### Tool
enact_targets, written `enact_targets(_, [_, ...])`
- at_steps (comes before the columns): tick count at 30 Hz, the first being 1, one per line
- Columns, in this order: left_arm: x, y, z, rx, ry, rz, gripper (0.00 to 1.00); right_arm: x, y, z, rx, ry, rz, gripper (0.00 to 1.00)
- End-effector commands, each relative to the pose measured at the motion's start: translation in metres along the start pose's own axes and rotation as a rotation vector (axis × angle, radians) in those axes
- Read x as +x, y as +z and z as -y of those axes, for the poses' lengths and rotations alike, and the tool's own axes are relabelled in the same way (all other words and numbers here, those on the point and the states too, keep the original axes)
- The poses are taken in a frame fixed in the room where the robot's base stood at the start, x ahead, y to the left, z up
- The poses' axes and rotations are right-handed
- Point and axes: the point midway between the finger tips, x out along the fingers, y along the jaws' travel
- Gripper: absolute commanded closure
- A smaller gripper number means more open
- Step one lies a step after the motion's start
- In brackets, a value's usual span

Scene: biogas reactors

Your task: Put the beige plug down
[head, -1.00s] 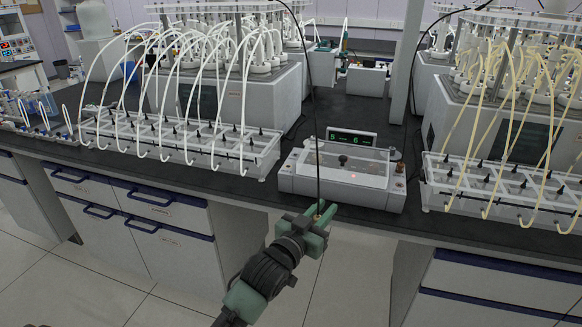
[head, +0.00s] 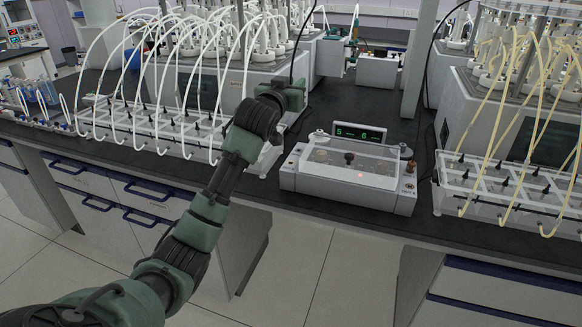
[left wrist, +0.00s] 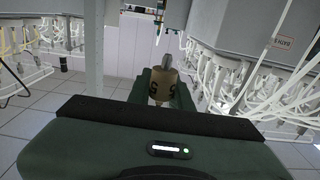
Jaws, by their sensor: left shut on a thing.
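The beige plug (left wrist: 161,84) shows in the left wrist view as a tan body with dark S-like marks and a grey tip pointing up in the picture. My left gripper (left wrist: 163,90) is shut on it, with a green finger on each side. In the head view my left gripper (head: 287,94) is above the bench, over the right end of the left tube rack, behind and left of the display device. The plug cannot be made out there. My right gripper is in neither view.
A grey device (head: 345,182) with a clear lid and a lit display (head: 359,133) sits mid-bench. A rack with white tubes (head: 165,128) is left, one with yellow tubes (head: 510,190) right. A dark cable (head: 303,45) rises above my gripper. Dark bench top (head: 420,140) shows between.

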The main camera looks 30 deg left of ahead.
Motion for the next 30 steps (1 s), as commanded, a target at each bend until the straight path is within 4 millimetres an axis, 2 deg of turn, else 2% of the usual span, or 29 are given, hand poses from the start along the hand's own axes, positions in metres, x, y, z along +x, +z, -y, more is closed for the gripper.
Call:
enact_targets(5, [0.000, 0.015, -0.001, 0.000, 0.001, 0.003, 1.00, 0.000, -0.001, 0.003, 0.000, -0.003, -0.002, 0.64])
enact_targets(15, [0.000, 0.105, -0.001, -0.001, 0.001, 0.006, 1.00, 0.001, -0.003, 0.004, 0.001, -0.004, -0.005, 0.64])
enact_targets(19, [0.000, 0.135, -0.001, 0.000, 0.001, 0.003, 1.00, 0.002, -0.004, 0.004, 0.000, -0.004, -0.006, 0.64])
enact_targets(30, [0.000, 0.177, -0.001, -0.001, 0.000, 0.003, 1.00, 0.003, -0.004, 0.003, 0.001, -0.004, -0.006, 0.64])
